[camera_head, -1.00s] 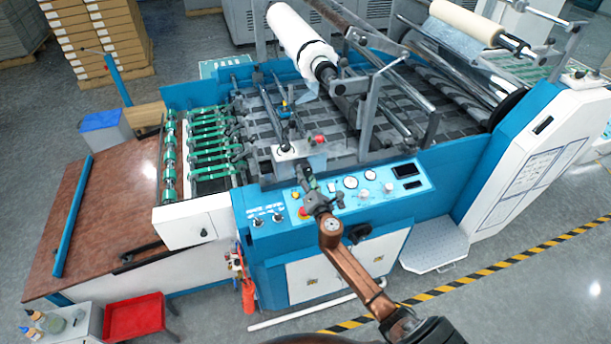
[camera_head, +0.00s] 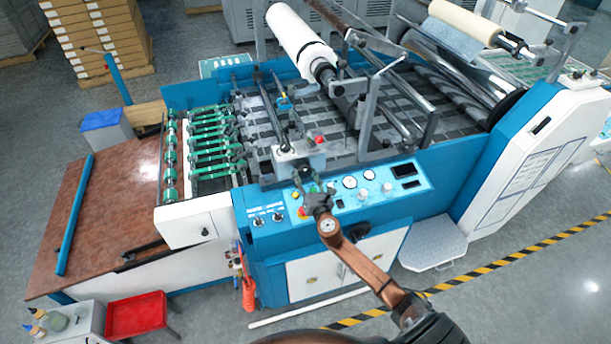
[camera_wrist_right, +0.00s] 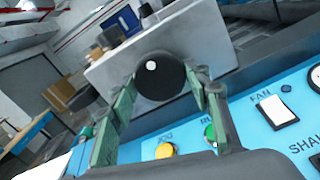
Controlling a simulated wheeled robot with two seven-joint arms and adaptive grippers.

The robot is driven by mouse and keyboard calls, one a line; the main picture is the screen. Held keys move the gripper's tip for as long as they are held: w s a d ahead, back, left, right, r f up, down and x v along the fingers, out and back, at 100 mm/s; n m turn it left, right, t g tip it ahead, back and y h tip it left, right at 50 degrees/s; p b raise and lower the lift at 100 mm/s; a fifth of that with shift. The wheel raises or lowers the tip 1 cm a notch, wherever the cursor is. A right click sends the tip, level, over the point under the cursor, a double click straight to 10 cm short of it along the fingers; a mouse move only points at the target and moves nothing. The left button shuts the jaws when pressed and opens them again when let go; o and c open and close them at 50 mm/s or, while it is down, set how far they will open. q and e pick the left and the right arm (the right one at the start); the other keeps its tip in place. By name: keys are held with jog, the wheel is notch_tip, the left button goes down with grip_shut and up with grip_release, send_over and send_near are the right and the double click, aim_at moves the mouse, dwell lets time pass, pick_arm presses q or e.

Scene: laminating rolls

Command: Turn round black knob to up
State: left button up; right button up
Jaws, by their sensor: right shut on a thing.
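The round black knob (camera_wrist_right: 165,84) sits on the pale grey box (camera_wrist_right: 215,45) in the right wrist view. It has a white dot on its face, at the upper left of its centre in that view. My right gripper (camera_wrist_right: 161,88) has one finger on each side of the knob and is shut on it. In the head view my right gripper (camera_head: 305,178) reaches the front of the grey box (camera_head: 289,160) above the blue panel. The knob is hard to make out there behind the gripper. My left gripper is not in view.
The blue control panel (camera_head: 340,203) lies just below the gripper. A yellow button (camera_wrist_right: 165,150), a green button (camera_wrist_right: 210,133) and a white fan switch (camera_wrist_right: 273,109) are close to the fingers. A red button (camera_head: 320,140) tops the grey box. Rollers stand behind.

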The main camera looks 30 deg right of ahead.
jog(key=shift+f, duration=0.1)
jog(key=o, duration=1.1)
jog(key=shift+s, duration=0.1)
jog(key=v, duration=1.1)
jog(key=shift+s, duration=0.4)
